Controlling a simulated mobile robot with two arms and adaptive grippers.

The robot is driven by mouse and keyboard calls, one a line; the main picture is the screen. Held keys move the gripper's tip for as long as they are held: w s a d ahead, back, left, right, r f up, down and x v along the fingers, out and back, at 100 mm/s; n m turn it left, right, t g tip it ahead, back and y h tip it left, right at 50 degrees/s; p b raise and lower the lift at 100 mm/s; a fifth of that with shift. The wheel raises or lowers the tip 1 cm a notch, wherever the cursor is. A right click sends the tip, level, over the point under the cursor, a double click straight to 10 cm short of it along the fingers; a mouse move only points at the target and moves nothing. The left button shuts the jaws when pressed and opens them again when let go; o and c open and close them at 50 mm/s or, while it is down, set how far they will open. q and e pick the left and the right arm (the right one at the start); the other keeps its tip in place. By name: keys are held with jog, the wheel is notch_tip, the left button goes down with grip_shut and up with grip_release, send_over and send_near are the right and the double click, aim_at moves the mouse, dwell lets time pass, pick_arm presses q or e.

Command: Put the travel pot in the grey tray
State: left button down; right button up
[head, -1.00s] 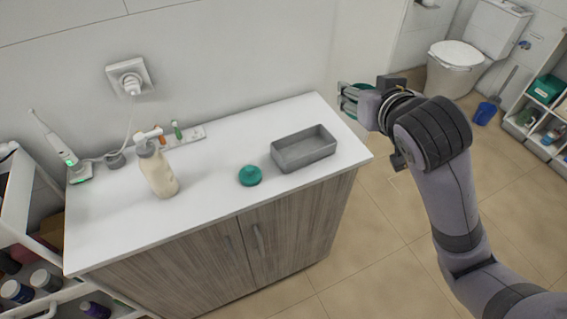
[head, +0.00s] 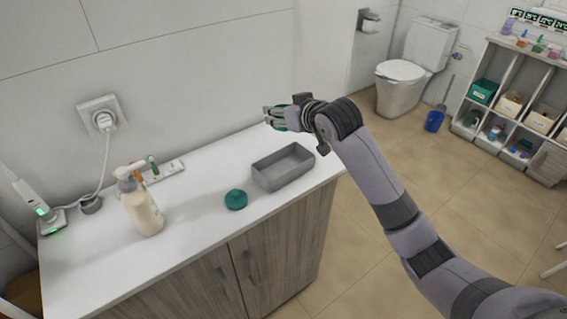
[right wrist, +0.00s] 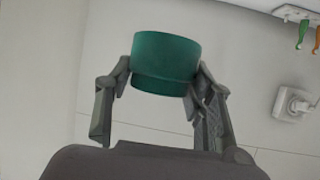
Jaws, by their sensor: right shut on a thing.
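The travel pot appears to be the short teal cylinder (right wrist: 165,62) in the right wrist view. My right gripper (right wrist: 160,85) is shut on its sides, one finger on each side. In the head view my right gripper (head: 272,117) shows beyond the grey tray (head: 268,182), above the back of the counter; the pot is mostly hidden by the fingers there. The tray is rectangular and looks empty. A small rounded teal thing (head: 236,200) stands on the counter just left of the tray. My left gripper is not in view.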

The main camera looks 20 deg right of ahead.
notch_tip(320, 180, down, 16)
jog(key=shift+p, duration=0.65)
jog(key=shift+s, duration=0.1)
